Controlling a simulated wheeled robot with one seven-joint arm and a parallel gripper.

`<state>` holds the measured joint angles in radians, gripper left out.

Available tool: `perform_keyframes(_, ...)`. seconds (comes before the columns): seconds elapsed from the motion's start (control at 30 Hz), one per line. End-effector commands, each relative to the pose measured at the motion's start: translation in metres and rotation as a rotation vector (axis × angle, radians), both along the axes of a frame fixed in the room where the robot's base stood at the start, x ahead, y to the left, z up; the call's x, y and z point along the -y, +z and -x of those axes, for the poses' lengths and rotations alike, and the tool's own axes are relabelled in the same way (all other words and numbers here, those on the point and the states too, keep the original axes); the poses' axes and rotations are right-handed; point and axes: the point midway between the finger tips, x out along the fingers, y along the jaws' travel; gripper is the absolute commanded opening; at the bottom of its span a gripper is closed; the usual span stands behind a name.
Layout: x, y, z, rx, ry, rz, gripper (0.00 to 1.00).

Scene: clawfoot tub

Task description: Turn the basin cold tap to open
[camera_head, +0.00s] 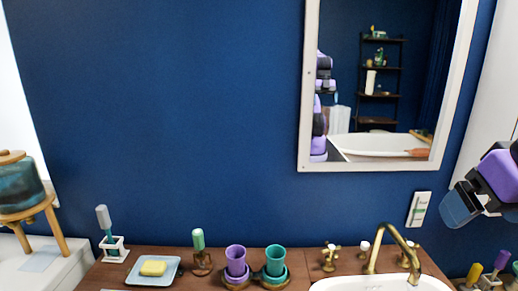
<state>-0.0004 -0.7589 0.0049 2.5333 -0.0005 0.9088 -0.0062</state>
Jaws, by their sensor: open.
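The white basin (425,284) is at the bottom right, cut off by the frame edge. Its brass spout (386,229) arches over it. A brass cross-handled tap (330,257) stands left of the spout, and another brass handle (414,250) shows to the right, partly behind the spout. A small white-topped fitting (365,248) stands between them. I cannot tell which handle is cold, or how far either is turned. My gripper (455,207), purple, black and grey-blue, is at the right edge, above and right of the basin, open, apart from the taps. The gap between its fingers is not clear.
Left of the basin, the wooden counter (190,261) holds a teal cup (276,260), a purple cup (236,261), a green-topped item (199,242), a soap dish (136,278) and a toothbrush holder (115,254). A mirror (302,120) and a switch plate (419,209) are on the blue wall.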

Motion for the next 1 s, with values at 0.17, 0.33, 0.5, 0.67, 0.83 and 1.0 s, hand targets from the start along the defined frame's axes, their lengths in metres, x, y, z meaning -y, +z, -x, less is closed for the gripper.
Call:
perform_keyframes(0.17,0.0,0.001,0.002,0.003,-0.014,-0.012,0.75)
perform_keyframes(0.33,0.0,0.001,-0.002,-0.002,-0.023,-0.021,0.75)
perform_keyframes(0.5,-0.003,0.0,-0.028,-0.041,-0.127,-0.1,0.75)
perform_keyframes(0.67,-0.008,-0.006,-0.07,-0.103,-0.306,-0.214,0.75)
perform_keyframes(0.83,-0.014,-0.02,-0.115,-0.171,-0.513,-0.316,0.75)
perform_keyframes(1.0,-0.022,-0.042,-0.161,-0.235,-0.733,-0.395,0.75)
